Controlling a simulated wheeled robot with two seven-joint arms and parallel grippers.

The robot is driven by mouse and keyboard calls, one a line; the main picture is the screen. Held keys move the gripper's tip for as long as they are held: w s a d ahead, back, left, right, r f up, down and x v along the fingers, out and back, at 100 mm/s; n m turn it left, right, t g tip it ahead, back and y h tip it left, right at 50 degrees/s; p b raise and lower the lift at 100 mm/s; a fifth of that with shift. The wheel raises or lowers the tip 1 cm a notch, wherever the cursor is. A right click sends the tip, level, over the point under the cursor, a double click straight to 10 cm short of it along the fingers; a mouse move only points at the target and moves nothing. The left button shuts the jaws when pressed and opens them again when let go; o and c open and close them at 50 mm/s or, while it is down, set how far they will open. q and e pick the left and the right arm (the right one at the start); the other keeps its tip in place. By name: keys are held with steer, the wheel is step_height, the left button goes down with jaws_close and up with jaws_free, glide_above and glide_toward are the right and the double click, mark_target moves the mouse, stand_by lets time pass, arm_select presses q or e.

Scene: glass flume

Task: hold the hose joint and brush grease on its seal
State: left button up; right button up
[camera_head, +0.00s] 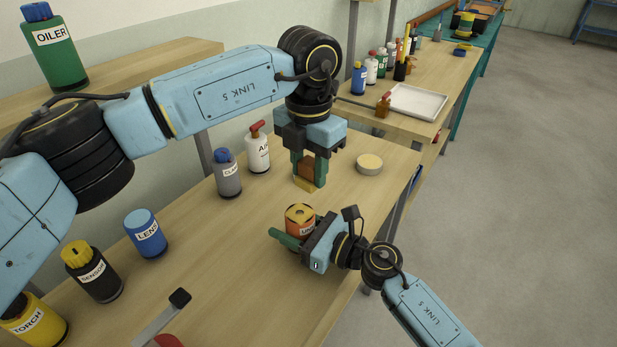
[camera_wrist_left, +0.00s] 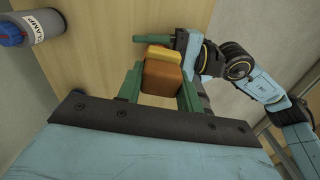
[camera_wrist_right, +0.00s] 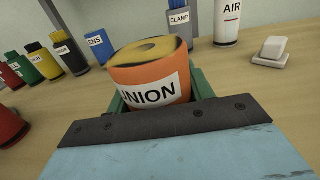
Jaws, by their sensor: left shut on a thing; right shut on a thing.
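The hose joint is an orange cylinder marked UNION (camera_head: 300,222) with a yellow and black top and a dark centre; it also shows in the right wrist view (camera_wrist_right: 148,80). My right gripper (camera_head: 299,235) is shut on it, fingers on its sides, and it stands upright. My left gripper (camera_head: 310,172) is shut on a brush with a brown body (camera_wrist_left: 160,76) and a yellow end (camera_head: 304,185). The brush points down, above and behind the joint in the head view, apart from it.
A round tin with a pale yellow top (camera_head: 369,163) stands near the bench's right edge. The AIR bottle (camera_head: 258,150), CLAMP bottle (camera_head: 228,175) and LENS bottle (camera_head: 146,234) stand left. A white block (camera_wrist_right: 272,50) lies beyond the joint.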

arm_select(q)
steer(key=shift+r, duration=1.45)
arm_select(e)
steer(key=o, duration=1.1)
steer(key=shift+d, duration=0.1)
steer(key=v, duration=1.2)
steer(key=shift+w, duration=0.1)
